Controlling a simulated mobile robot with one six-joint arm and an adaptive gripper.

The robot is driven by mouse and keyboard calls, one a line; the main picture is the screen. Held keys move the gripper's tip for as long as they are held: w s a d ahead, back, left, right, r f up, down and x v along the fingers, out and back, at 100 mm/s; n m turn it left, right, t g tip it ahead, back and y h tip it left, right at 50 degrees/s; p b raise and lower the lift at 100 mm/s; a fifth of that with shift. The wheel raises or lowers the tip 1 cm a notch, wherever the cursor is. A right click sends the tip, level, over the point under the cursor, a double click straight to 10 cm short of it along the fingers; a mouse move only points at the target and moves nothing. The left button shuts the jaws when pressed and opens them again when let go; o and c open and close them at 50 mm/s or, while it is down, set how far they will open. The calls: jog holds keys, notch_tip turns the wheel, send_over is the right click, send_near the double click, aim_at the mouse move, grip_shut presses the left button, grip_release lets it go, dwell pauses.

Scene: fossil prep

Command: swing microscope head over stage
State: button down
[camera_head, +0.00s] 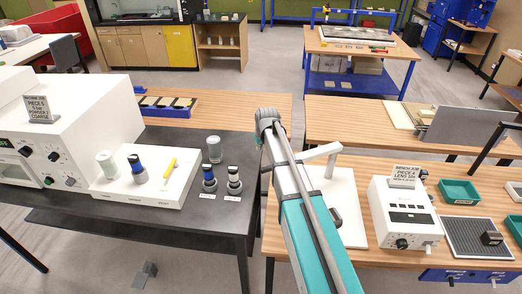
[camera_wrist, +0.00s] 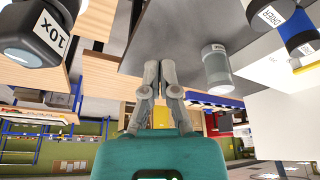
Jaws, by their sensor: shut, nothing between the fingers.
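The microscope stands on the right-hand wooden bench, partly hidden behind my arm in the head view. Its white base (camera_head: 350,205) and a pale horizontal arm (camera_head: 320,153) show beside my arm. A dark part shows low on the base; I cannot tell whether it is the stage. In the wrist view a dark block labelled 10x (camera_wrist: 38,35), which looks like the microscope head, is at upper left, apart from my fingers. My gripper (camera_wrist: 160,66) is shut and empty, its fingertips close together in the wrist view. The head view does not show the fingers clearly.
A grey jar (camera_head: 214,149) and two small bottles stand on the dark bench to the left. A white control box (camera_head: 405,213) with a sign is right of the microscope, near green trays (camera_head: 460,191). A gap separates the two front benches.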

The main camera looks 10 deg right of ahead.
jog(key=shift+d+b+x, duration=0.35)
jog(key=shift+b+x, duration=3.95)
jog(key=shift+x, duration=0.5)
jog(key=shift+s+d+r, duration=0.1)
jog(key=shift+s, duration=0.9)
jog(key=shift+s+r, duration=0.15)
jog(key=shift+s, duration=0.85)
jog(key=shift+s, duration=0.2)
